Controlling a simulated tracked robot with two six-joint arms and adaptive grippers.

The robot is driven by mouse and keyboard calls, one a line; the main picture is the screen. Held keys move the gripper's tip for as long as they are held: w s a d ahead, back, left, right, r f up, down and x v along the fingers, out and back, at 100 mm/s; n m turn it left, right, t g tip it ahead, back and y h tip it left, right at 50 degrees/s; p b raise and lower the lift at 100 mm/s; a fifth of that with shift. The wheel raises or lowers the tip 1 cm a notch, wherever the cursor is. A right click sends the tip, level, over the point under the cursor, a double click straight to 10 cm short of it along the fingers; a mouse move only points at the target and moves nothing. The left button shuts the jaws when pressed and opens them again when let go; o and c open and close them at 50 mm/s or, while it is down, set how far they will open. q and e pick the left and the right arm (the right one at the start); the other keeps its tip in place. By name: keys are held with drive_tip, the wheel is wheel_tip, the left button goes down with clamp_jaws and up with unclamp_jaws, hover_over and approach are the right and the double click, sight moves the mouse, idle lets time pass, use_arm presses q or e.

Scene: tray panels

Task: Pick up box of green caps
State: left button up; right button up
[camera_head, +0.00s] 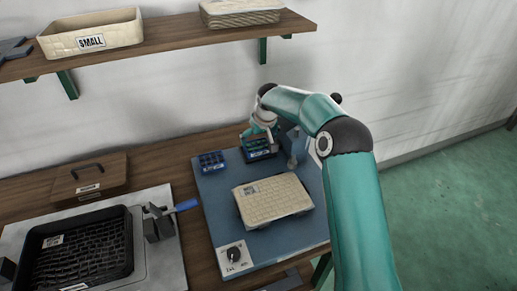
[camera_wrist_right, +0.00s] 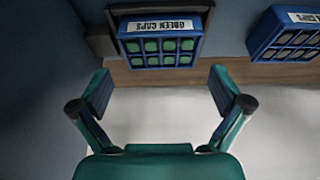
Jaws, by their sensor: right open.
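The box of green caps (camera_wrist_right: 160,28) is a blue box with a labelled edge and square cells holding green caps. It is at the top middle of the right wrist view, beyond my fingertips. My right gripper (camera_wrist_right: 160,90) is open, with its fingers apart and nothing between them. In the head view my right gripper (camera_head: 258,137) is at the back of the blue-grey panel, just over the blue box (camera_head: 262,155), and partly hides it. No contact between fingers and box shows. My left gripper is not in view.
A second blue celled box (camera_head: 211,161) stands to the left; it also shows in the right wrist view (camera_wrist_right: 284,40). A cream textured tray (camera_head: 272,200) lies in front on the panel (camera_head: 215,205). A grey-blue upright (camera_head: 296,146) stands close right of the gripper. A wooden shelf (camera_head: 190,38) is above.

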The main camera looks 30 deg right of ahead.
sight(257, 146)
drive_tip(key=x, duration=0.4)
drive_tip(key=shift+s+a+f+p, duration=0.1)
drive_tip(key=shift+s+a+p, duration=0.05)
drive_tip(key=shift+s+p, duration=0.15)
drive_tip(key=c, duration=0.9)
drive_tip(key=shift+c, duration=0.2)
